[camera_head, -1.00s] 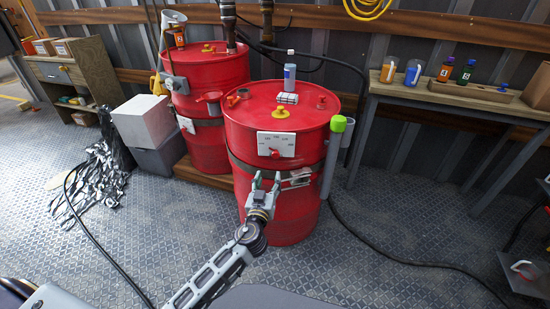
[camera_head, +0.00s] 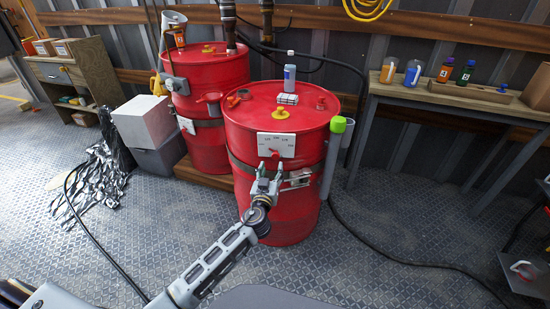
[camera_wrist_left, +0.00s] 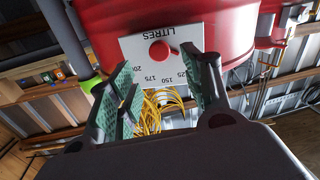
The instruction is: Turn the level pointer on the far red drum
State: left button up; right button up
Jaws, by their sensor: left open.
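The near red drum (camera_head: 290,215) carries a white gauge plate (camera_head: 290,145) with a red pointer knob (camera_head: 275,153). The other red drum (camera_head: 215,75) stands behind it to the left, with a small white plate (camera_head: 187,125) on its side. My left gripper (camera_head: 268,170) is open in front of the near drum, just below the knob. In the left wrist view, the plate (camera_wrist_left: 140,48) reads LITRES upside down. The round knob (camera_wrist_left: 160,50) lies beyond the gap between the open fingers (camera_wrist_left: 162,82); contact cannot be told. My right gripper is not in view.
A spray can (camera_head: 290,78) and yellow cap (camera_head: 280,112) stand on the near drum. A grey tube with a green cap (camera_head: 334,155) is at its right side. White and grey boxes (camera_head: 143,122) stand left. A bench (camera_head: 455,98) holds bottles at right.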

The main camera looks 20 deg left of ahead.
aim_at(275, 157)
pick_arm(q)
jog(key=shift+w+a, duration=0.25)
jog(key=shift+w, duration=1.75)
jog(key=shift+w+a, duration=0.2)
jog(key=shift+w, duration=1.8)
jog(key=shift+c, duration=0.3)
jog(key=c, duration=1)
